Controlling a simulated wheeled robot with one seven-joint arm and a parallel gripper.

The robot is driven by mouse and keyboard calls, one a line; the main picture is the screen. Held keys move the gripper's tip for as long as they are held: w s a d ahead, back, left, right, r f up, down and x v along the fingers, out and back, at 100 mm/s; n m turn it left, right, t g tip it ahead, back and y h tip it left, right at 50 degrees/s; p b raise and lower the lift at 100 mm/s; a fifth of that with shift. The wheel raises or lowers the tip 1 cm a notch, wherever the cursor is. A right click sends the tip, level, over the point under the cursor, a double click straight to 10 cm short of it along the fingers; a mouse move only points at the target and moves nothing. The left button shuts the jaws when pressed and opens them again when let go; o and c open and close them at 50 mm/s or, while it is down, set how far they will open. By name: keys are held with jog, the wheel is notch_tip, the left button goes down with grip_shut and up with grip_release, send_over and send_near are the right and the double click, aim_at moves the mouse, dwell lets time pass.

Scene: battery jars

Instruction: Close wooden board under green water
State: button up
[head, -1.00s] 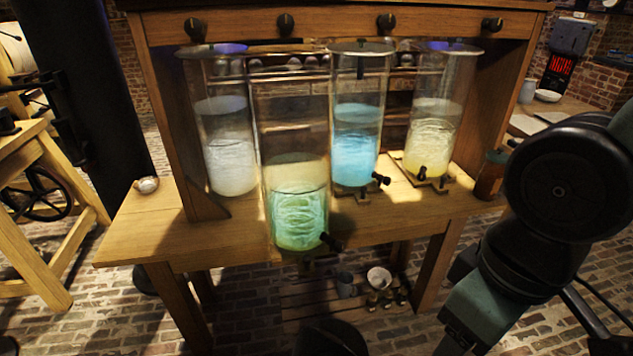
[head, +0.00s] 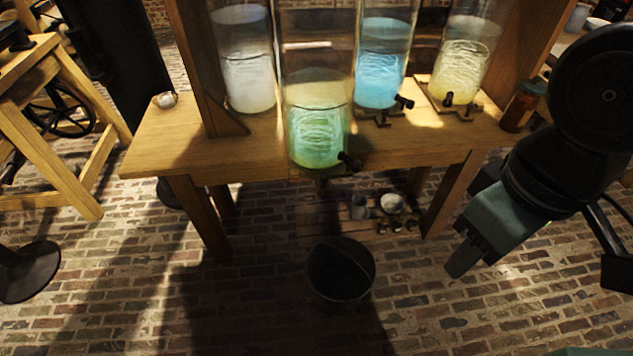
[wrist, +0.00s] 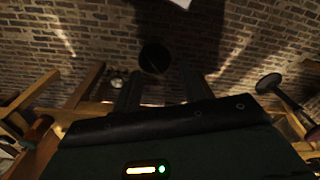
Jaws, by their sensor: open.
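The jar of green water (head: 318,125) stands at the front edge of the wooden table (head: 240,155), farther forward than the other jars. A black tap (head: 350,161) sticks out at its lower right. The wooden board under it is mostly hidden by the jar; I cannot make out its outline. My gripper (head: 463,262) hangs at the right in the head view, in front of the table's right leg and lower than the tabletop, well apart from the green jar. In the wrist view my gripper (wrist: 164,92) shows two separated fingers with nothing between them.
Jars of white (head: 247,82), blue (head: 379,78) and yellow water (head: 460,72) stand farther back. A brown bottle (head: 523,106) stands at the table's right end. A dark bucket (head: 340,272) is on the brick floor before the table. Floor around it is clear.

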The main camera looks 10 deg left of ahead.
jog(key=shift+m+t+y, duration=0.3)
jog(key=shift+m, duration=0.4)
jog(key=f, duration=0.1)
jog(key=w+a+f+b, duration=0.1)
jog(key=f, duration=0.1)
jog(key=w+f+b, duration=0.1)
jog(key=shift+a+f, duration=0.35)
jog(key=shift+a, duration=0.05)
grip_shut()
jog(key=w+a+f+m+t+y+b, duration=0.1)
jog(key=w+a+f+m+y+b, duration=0.35)
jog(key=f, duration=0.65)
jog(key=m+t+y+b, duration=0.4)
jog(key=m+t+b, duration=1.4)
jog(key=m, duration=1.4)
send_near(325, 183)
jog(key=w+r+g+b, duration=0.1)
jog(key=w, duration=0.1)
jog(key=w+a+r+g+b, duration=0.1)
jog(key=w, duration=0.1)
jog(key=w+a+r+g+b, duration=0.1)
jog(key=w, duration=0.1)
jog(key=shift+a+r+n, duration=0.1)
jog(key=shift+a+n, duration=0.15)
